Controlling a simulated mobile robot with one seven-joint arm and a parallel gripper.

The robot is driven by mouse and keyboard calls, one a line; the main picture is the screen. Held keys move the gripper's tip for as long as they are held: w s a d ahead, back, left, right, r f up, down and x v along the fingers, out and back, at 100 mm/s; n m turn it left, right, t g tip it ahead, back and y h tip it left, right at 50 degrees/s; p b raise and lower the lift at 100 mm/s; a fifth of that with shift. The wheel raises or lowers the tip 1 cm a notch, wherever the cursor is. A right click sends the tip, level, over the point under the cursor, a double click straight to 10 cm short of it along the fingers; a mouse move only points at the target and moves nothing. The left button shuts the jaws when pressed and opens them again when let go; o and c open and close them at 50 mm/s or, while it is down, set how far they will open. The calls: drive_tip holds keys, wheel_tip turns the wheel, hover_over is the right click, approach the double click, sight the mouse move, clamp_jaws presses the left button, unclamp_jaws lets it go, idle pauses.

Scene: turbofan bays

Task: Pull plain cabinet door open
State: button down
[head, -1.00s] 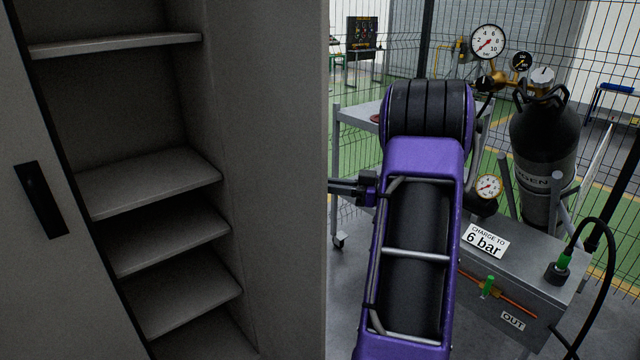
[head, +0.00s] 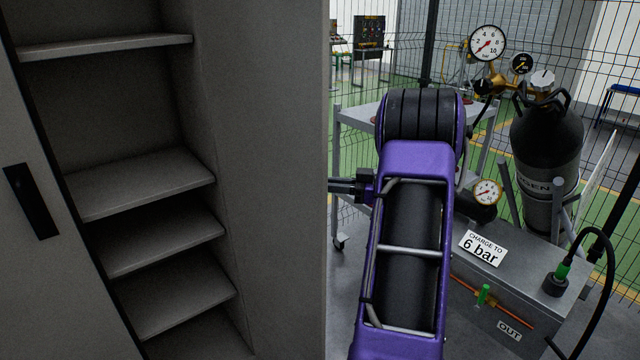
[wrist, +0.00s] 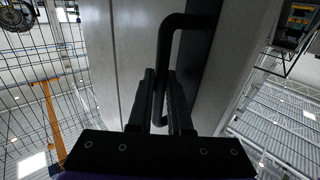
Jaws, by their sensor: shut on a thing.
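A plain grey cabinet shows bare shelves (head: 140,180) at the left of the head view. A grey door panel (head: 275,150) stands swung out at its right, so the inside is exposed. The panel also shows in the wrist view (wrist: 228,65), with a black bar handle (wrist: 166,45). My gripper (wrist: 162,85) is shut on this handle, one finger on each side of the bar. In the head view the fingers and that handle are hidden behind the panel's right edge; only my wrist part shows beside it.
Another grey panel with a black handle (head: 32,200) stands at the far left. Right of my arm are a grey box labelled "6 bar" (head: 485,250), a dark gas cylinder (head: 545,150), gauges (head: 487,43) and a black hose. A trolley (head: 350,115) and mesh fence stand behind.

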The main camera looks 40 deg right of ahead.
drive_tip(key=shift+a+r, duration=0.1)
drive_tip(key=c, duration=0.8)
unclamp_jaws()
drive_tip(key=shift+c, duration=0.2)
drive_tip(key=v, duration=1.7)
drive_tip(key=shift+s, duration=0.1)
